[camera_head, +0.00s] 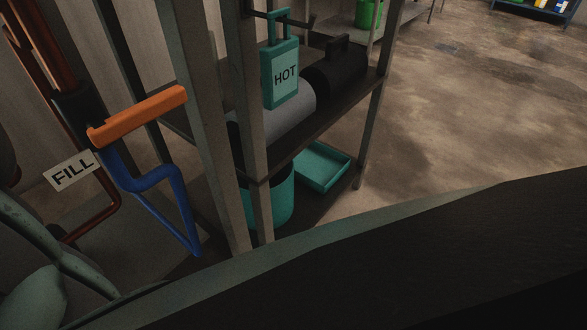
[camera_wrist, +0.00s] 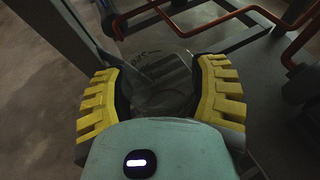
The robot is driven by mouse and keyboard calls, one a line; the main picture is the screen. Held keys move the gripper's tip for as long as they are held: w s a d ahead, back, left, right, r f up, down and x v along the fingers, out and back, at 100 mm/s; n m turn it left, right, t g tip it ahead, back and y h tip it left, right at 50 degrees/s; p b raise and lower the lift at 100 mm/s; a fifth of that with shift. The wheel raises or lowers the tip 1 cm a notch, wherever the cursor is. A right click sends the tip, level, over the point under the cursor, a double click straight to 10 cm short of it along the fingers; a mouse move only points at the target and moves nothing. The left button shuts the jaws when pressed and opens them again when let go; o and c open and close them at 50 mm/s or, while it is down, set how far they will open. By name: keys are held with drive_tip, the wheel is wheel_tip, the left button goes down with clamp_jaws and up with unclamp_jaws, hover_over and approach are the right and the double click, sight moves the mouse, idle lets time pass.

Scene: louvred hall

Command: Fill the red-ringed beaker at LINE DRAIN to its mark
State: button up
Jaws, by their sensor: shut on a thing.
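In the wrist view my gripper (camera_wrist: 161,95), with yellow ribbed fingers, is shut on a clear glass vessel (camera_wrist: 160,78), which looks like a beaker. Faint dark markings show on it. I cannot make out a red ring, the fill mark or any liquid level. A label reading LINE DRAIN is not legible in either view. In the head view a FILL tag (camera_head: 73,171) hangs by a pipe valve with an orange handle (camera_head: 137,116) and a bent blue pipe (camera_head: 150,180). My gripper's fingers cannot be made out in the head view.
A metal rack (camera_head: 325,125) stands right of the valve. It holds a teal HOT tag (camera_head: 284,75), a grey cylinder (camera_head: 290,112), a teal bucket (camera_head: 272,195) and a teal tray (camera_head: 312,165). Orange pipes (camera_wrist: 250,12) run beyond the vessel. Open floor (camera_head: 450,120) lies right.

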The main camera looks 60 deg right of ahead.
drive_tip(key=shift+r, duration=0.1)
drive_tip(key=o, duration=1.3)
drive_tip(key=shift+o, duration=0.2)
